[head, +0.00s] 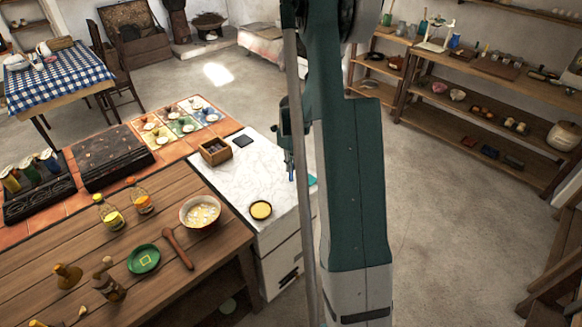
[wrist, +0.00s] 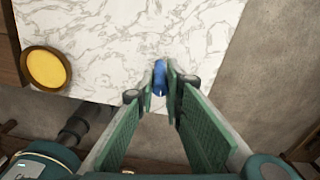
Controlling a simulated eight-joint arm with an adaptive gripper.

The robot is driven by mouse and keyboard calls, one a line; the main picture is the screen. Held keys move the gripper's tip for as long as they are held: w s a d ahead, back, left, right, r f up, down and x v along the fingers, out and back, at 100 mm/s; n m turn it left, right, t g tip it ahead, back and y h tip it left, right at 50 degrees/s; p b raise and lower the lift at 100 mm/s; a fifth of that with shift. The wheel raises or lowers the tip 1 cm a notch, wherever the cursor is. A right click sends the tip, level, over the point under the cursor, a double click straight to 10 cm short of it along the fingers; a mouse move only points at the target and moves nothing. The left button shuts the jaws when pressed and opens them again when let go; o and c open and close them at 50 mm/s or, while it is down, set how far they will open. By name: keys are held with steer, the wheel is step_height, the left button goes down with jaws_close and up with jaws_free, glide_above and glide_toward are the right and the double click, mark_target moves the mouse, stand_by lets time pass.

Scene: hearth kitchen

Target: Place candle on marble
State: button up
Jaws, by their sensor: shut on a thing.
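The blue candle (wrist: 160,77) is between the fingertips of my gripper (wrist: 160,84) in the wrist view. My gripper is shut on it. In the head view my gripper (head: 290,166) is at the right part of the white marble top (head: 236,180), with a small bit of blue at its tip. The marble (wrist: 115,30) also fills the upper middle of the wrist view, and the candle shows against it near its lower right part. I cannot tell whether the candle touches the marble. My arm hides part of the marble's right side in the head view.
A yellow round dish (head: 260,210) stands at the marble's front edge. A brown box (head: 214,151) and a dark square (head: 243,141) are at its back. The marble's middle is clear.

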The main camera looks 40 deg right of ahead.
steer(key=shift+f, duration=0.15)
steer(key=o, duration=0.8)
steer(key=shift+c, duration=0.2)
step_height(320, 180, up, 12)
stand_by(0.7)
stand_by(0.5)
steer(key=shift+a+r, duration=0.1)
steer(key=shift+r, duration=0.1)
